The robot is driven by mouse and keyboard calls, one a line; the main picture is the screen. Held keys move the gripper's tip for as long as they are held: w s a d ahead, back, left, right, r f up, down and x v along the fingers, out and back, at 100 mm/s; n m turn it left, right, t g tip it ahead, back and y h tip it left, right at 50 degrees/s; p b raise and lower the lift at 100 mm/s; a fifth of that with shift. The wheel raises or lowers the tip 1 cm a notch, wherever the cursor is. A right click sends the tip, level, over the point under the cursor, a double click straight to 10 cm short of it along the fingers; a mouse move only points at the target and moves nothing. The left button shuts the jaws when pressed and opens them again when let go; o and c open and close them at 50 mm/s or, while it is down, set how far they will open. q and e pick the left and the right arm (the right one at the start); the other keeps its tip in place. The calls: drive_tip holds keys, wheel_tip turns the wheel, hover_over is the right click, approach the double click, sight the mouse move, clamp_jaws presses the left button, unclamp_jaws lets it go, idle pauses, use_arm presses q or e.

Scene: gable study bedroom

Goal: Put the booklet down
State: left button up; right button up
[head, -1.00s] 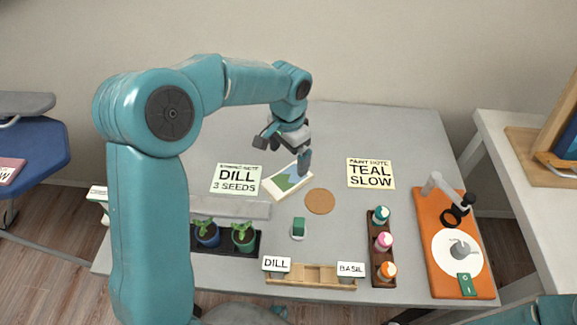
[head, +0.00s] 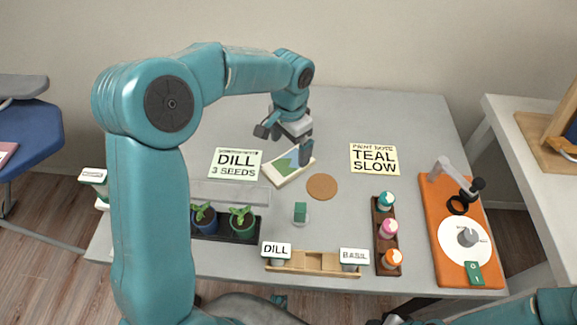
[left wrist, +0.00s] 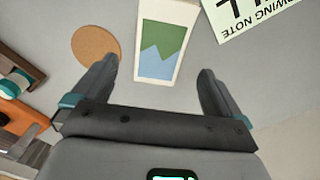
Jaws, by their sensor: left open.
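The booklet (head: 283,177), pale with a green and blue picture on its cover, lies flat on the grey table. It also shows in the left wrist view (left wrist: 160,48), just beyond and between my fingertips. My left gripper (head: 284,143) is open over the booklet's far end. Its two fingers (left wrist: 158,70) stand wide apart, with a gap on each side of the booklet and nothing held. One finger hides a little of the booklet's right edge in the head view. Part of my right arm (head: 510,310) shows at the bottom right; its gripper is out of view.
A cork disc (head: 321,187) lies right of the booklet. A dill card (head: 235,164) and a teal note (head: 374,159) lie on either side. Nearer are potted seedlings (head: 240,222), a wooden rack (head: 315,262), paint bottles (head: 388,229) and an orange board (head: 440,235). The table's back is clear.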

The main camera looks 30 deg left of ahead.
sight(289, 163)
use_arm(q)
drive_tip(key=f, duration=0.6)
drive_tip(key=shift+s+a, duration=0.1)
drive_tip(key=shift+s, duration=0.15)
drive_tip(key=shift+c, duration=0.3)
drive_tip(key=c, duration=1.1)
drive_tip(key=shift+r, duration=0.15)
